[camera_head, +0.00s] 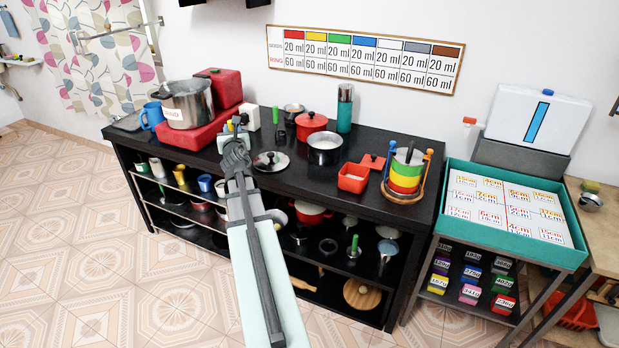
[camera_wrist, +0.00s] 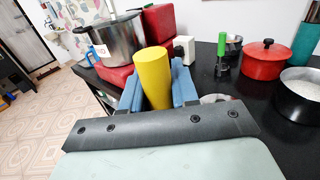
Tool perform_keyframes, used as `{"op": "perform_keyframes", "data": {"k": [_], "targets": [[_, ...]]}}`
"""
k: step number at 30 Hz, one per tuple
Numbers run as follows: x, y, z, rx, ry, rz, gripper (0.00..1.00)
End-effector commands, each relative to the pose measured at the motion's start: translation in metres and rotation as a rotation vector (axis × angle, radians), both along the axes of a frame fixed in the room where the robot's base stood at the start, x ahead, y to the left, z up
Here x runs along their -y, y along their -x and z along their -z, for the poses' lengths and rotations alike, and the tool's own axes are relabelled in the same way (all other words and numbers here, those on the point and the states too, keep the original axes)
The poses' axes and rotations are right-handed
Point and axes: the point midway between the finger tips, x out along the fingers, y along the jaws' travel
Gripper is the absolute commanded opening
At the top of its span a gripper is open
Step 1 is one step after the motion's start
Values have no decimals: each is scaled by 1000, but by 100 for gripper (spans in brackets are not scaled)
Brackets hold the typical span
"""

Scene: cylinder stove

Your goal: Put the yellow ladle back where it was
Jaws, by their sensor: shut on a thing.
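My gripper (camera_wrist: 157,92) is shut on the yellow ladle (camera_wrist: 153,72), with one blue finger on each side of its thick round yellow handle. In the wrist view the handle stands up between the fingers. The ladle's lower part is hidden behind my gripper. In the head view my gripper (camera_head: 240,124) is over the left part of the black counter (camera_head: 345,190), to the right of the big steel pot (camera_head: 190,104). The ladle cannot be made out there; my arm is in the way.
The steel pot stands on a red box (camera_head: 208,132), with a blue mug (camera_head: 153,115) beside it. A glass lid (camera_head: 271,161), a red pot (camera_head: 311,125) and an open saucepan (camera_head: 325,148) stand right of my gripper. Shelves with cups and pans are below the counter.

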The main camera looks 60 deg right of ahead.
Motion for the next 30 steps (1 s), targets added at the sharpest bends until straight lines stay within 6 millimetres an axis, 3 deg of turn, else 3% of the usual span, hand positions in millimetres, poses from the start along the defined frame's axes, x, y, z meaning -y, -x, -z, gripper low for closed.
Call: {"op": "perform_keyframes", "data": {"k": [3, 12, 24, 30], "targets": [[26, 23, 6, -3, 1, 48, 0], [78, 77, 18, -3, 1, 161, 0], [134, 142, 34, 0, -1, 327, 0], [152, 159, 32, 1, 1, 453, 0]]}}
